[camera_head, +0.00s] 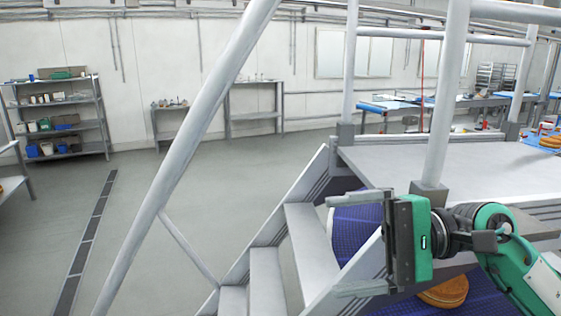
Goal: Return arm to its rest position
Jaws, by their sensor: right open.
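My right arm (515,262), green and dark grey, comes in from the lower right. Its right gripper (335,243) points left, in front of the metal stairs. Its two grey fingers are spread well apart, one above the other, with nothing held between them. Behind the fingers a blue ribbed surface (357,232) shows. My left gripper is not in the picture.
Metal stairs (268,275) with round railings (185,160) rise to a grey platform (470,165) close to my right arm. A round orange-brown item (444,292) lies below the arm. Shelves (62,110) stand at the far left. The floor at left is clear.

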